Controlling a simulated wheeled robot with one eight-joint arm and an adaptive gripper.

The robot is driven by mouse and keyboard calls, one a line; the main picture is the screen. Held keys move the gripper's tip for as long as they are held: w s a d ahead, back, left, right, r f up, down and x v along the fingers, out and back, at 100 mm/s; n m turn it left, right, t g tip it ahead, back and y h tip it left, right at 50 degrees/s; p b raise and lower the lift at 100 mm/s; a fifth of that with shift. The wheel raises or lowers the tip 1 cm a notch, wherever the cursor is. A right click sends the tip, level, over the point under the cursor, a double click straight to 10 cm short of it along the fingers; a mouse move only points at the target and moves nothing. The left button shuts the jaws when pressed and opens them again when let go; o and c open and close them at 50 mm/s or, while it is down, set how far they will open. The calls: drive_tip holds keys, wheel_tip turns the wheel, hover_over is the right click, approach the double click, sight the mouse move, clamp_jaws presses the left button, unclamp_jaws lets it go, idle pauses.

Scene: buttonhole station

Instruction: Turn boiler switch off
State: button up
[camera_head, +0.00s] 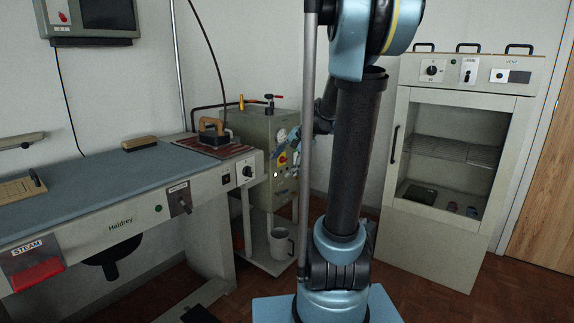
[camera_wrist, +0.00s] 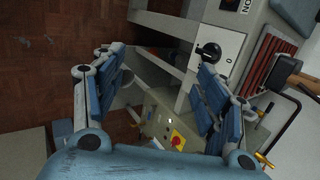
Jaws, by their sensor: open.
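The boiler (camera_head: 256,128) is a grey-green cabinet beside the right end of the ironing table. A red knob on a yellow plate (camera_head: 282,158) is on its front; it also shows in the wrist view (camera_wrist: 177,140), near the right finger. Small buttons sit near it. Which control is the boiler switch cannot be read from the labels. My gripper (camera_wrist: 160,92) is open and empty, its blue fingers spread wide with the boiler front beyond and below the gap. In the head view my arm hides most of the gripper and part of the boiler front.
The ironing table (camera_head: 85,185) carries an iron (camera_head: 213,130) on a striped mat. A black rotary knob (camera_wrist: 208,50) is on the table's end panel. A glass-fronted cabinet (camera_head: 512,100) stands right.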

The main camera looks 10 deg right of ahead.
drive_tip(key=w+d+f+m+t+y, duration=0.1)
drive_tip(key=w+d+m, duration=0.15)
drive_tip(key=w, duration=0.65)
drive_tip(key=w+d+f+m+t+y, duration=0.1)
drive_tip(key=w+d+m+y, duration=0.15)
drive_tip(key=w, duration=0.75)
drive_tip(key=w+d+f+m+t+y, duration=0.15)
drive_tip(key=w+m, duration=0.25)
drive_tip(key=w, duration=0.5)
drive_tip(key=m+t+y, duration=0.2)
drive_tip(key=m+t, duration=0.3)
drive_tip(key=m, duration=0.4)
approach(286, 160)
drive_tip(key=x, duration=0.9)
drive_tip(key=shift+a+f, duration=0.1)
drive_tip(key=c, duration=1)
